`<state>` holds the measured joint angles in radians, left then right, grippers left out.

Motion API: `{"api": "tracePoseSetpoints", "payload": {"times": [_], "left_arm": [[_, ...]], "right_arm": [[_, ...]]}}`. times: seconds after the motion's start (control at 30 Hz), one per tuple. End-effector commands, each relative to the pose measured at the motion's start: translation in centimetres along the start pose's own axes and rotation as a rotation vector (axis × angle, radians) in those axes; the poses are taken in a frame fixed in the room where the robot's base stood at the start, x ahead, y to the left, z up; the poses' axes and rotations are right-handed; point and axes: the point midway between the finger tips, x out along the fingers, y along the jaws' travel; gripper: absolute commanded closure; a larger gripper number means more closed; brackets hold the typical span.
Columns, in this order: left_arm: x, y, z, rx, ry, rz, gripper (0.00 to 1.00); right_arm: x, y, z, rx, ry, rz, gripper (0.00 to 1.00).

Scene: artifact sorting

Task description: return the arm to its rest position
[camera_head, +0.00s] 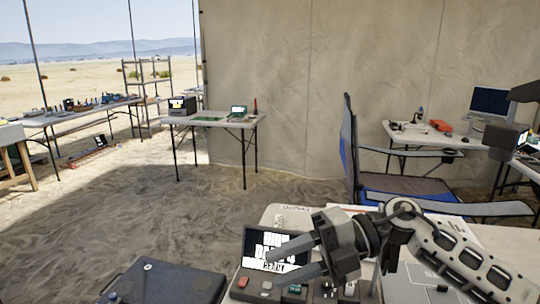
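My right arm (455,258) comes in from the lower right and reaches left over the near table (480,236). My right gripper (271,269) points left, with its two dark fingers spread apart and nothing seen between them. Its fingers overlap a device with a lit black-and-white screen (262,240) that shows the word READY at the bottom. I cannot tell whether the fingers touch it. My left gripper is not in view.
A dark case (165,284) lies at the lower left. A blue and grey folding chair (400,186) stands behind the near table. A white table (215,122) and long tables with small items (95,104) stand farther back. Sandy floor (140,210) is open at left.

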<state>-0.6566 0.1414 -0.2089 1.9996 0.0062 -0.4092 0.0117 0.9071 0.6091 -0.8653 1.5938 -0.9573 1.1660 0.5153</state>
Motion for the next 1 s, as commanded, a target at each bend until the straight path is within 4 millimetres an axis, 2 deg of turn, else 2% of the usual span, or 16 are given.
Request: {"api": "tracePoseSetpoints", "payload": {"times": [0.03,0.1,0.17,0.27,0.37,0.47,0.5,0.57,0.6,0.7,0.83,0.9,1.0], "left_arm": [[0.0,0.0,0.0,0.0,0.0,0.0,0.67],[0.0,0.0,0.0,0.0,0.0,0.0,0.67],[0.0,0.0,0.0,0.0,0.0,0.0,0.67],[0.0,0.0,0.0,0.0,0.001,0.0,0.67],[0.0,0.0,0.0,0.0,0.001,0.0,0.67],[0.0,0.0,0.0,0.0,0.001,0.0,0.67],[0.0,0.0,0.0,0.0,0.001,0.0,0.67],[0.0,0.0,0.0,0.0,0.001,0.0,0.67],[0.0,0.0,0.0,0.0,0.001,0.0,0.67],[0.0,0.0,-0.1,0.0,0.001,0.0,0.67],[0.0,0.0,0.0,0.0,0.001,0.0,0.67],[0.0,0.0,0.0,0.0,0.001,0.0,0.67],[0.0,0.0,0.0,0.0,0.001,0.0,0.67]], "right_arm": [[1.8,0.0,-0.5,0.051,-0.014,0.152,0.65],[3.0,0.5,-0.5,0.13,-0.071,0.356,0.65],[3.3,0.5,-0.1,0.217,-0.139,0.518,0.65],[2.7,-1.1,0.8,0.399,-0.289,0.755,0.65],[1.3,-4.8,1.7,0.622,-0.476,0.939,0.65],[-0.2,-10.7,1.6,0.88,-0.685,1.062,0.65],[-0.7,-13.5,1.0,0.992,-0.772,1.093,0.65],[-1.2,-17.9,-0.4,1.16,-0.899,1.117,0.65],[-1.4,-20.6,-1.6,1.266,-0.975,1.12,0.65],[-1.5,-26.5,-5.2,1.497,-1.131,1.098,0.65],[-1.1,-31.5,-9.7,1.718,-1.262,1.043,0.65],[-0.8,-33.1,-11.5,1.794,-1.305,1.015,0.65],[-0.6,-34.2,-12.9,1.854,-1.334,0.992,0.65]]}}
